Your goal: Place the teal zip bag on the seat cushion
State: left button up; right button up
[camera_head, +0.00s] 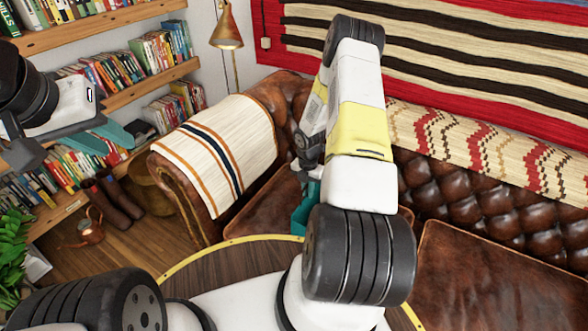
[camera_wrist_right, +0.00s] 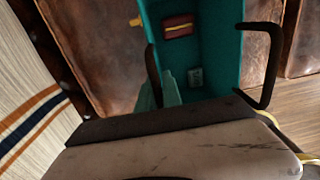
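The teal zip bag (camera_wrist_right: 222,50) shows in the right wrist view with its top open, dark looped handles at two sides and a red patch and pale label inside. In the head view only a small part of it (camera_head: 303,216) shows below my right gripper (camera_head: 304,160), mostly hidden by my right arm. My right fingertips are not clear, so their grip on the bag cannot be told. The brown leather seat cushion (camera_head: 262,205) lies behind and beside the bag. My left gripper (camera_head: 28,152) is at the far left, well away from the bag; its fingers are unclear.
A round wooden table (camera_head: 225,262) with a yellow rim stands in front of the sofa. A striped throw (camera_head: 222,150) covers the left sofa arm. Another teal shape (camera_head: 112,135) shows near my left gripper, before the bookshelf (camera_head: 150,80). A copper watering can (camera_head: 88,229) stands on the floor.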

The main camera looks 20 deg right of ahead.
jog(key=o, duration=0.4)
jog(key=shift+c, duration=0.2)
jog(key=shift+r, duration=0.1)
notch_tip(320, 180, up, 12)
jog(key=shift+w+a+f, duration=0.1)
jog(key=shift+w, duration=0.05)
jog(key=s+a+r+m+t, duration=0.25)
jog(key=r+m, duration=0.35)
jog(key=r, duration=0.7)
jog(key=s+a+r+m+t, duration=0.1)
jog(key=s+a+r+m, duration=0.4)
jog(key=r, duration=0.8)
jog(key=s+a+r+m+t+y, duration=0.1)
jog(key=s+a+r+m, duration=0.2)
jog(key=s+r+m, duration=0.3)
jog(key=s+a+r+m+t+y, duration=0.1)
jog(key=s+a+r+m+t, duration=0.1)
jog(key=s+a+r+m, duration=0.2)
jog(key=shift+s+r+m, duration=0.95)
jog(key=shift+s+m, duration=1.25)
jog(key=shift+s, duration=0.7)
